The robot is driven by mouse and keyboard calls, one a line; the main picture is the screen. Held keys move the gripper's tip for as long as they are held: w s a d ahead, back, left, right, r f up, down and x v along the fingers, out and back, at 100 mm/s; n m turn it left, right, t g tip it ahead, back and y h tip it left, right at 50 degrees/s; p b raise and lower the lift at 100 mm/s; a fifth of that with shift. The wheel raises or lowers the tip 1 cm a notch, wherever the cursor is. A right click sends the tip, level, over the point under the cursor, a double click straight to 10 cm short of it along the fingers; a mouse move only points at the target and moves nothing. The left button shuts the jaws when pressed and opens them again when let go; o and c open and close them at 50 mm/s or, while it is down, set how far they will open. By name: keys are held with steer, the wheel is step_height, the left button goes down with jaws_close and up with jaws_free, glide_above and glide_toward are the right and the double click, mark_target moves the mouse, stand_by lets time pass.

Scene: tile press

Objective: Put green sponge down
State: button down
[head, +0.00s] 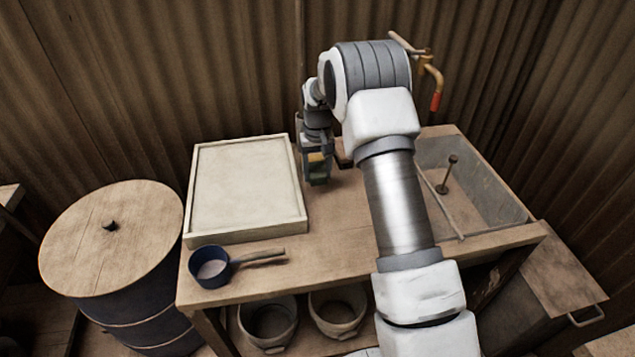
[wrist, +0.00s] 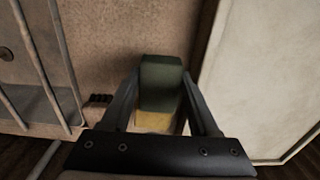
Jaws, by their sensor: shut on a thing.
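My gripper (head: 318,172) is over the wooden table, just right of the pale tray. It is shut on the green sponge (wrist: 160,85), which has a dark green top layer and a yellow layer below. The sponge sits between the two fingers in the wrist view. In the head view only a small part of the sponge (head: 316,160) shows between the fingers. I cannot tell whether the sponge touches the tabletop.
The pale tray (head: 299,226) lies left of my gripper. A blue ladle (head: 209,270) is at the table's front left. A sunken basin (head: 485,175) with a tap (head: 432,75) is at the right. Bare wood (head: 340,235) lies in front of my gripper. A lidded barrel (head: 110,240) stands left.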

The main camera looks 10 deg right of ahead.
mark_target(318, 190)
steer(key=shift+w+d+f, duration=0.1)
steer(key=shift+w+f, duration=0.2)
steer(key=shift+w, duration=0.1)
steer(key=shift+f+b, duration=0.35)
steer(key=shift+f, duration=1.65)
steer(key=shift+f, duration=0.15)
steer(key=shift+c, duration=0.7)
jaws_free()
